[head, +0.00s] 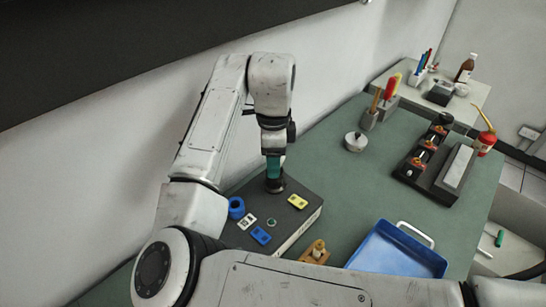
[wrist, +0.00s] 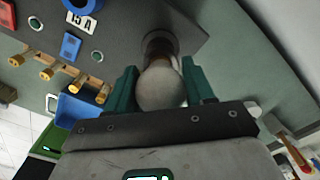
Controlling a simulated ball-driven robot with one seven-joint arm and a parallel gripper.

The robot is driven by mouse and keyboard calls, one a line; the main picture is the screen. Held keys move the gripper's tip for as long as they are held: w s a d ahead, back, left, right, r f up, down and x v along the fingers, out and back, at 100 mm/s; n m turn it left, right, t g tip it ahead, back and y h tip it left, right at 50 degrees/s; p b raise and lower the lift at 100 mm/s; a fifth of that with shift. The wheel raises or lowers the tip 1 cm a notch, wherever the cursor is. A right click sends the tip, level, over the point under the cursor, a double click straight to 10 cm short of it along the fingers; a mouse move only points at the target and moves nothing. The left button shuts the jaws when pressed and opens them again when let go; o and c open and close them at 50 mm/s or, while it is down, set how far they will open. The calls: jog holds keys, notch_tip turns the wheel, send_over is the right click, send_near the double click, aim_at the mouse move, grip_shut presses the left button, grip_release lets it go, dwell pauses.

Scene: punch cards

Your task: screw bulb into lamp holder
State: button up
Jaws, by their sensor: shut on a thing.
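In the wrist view a pale, round bulb (wrist: 160,88) sits between the two green fingers of my gripper (wrist: 162,90), which is shut on it. The bulb's far end meets a dark round lamp holder (wrist: 158,42) on the grey box. How deep the bulb sits in the holder cannot be told. In the head view my gripper (head: 273,170) points down over the holder (head: 275,186) at the back of the dark box (head: 290,222). The bulb is hidden there by the fingers.
On the box are a blue ring (head: 236,208), a yellow piece (head: 297,202) and a blue piece (head: 261,235). A blue tray (head: 395,255) and a wooden stand (head: 317,254) are in front. A dark rack (head: 428,160) stands right. The table between is mostly clear.

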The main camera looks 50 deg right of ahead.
jog(key=m+b, duration=0.1)
jog(key=m, duration=0.3)
jog(key=shift+m, duration=0.3)
jog(key=m+b, duration=0.1)
jog(key=m, duration=0.2)
jog(key=shift+d, duration=0.1)
jog(key=m+b, duration=0.1)
jog(key=m, duration=0.4)
jog(key=shift+b, duration=0.4)
jog(key=m, duration=0.2)
jog(key=shift+d+m+b, duration=0.1)
jog(key=shift+m+b, duration=0.2)
jog(key=shift+m, duration=0.1)
jog(key=o, duration=1)
jog(key=shift+c, duration=0.2)
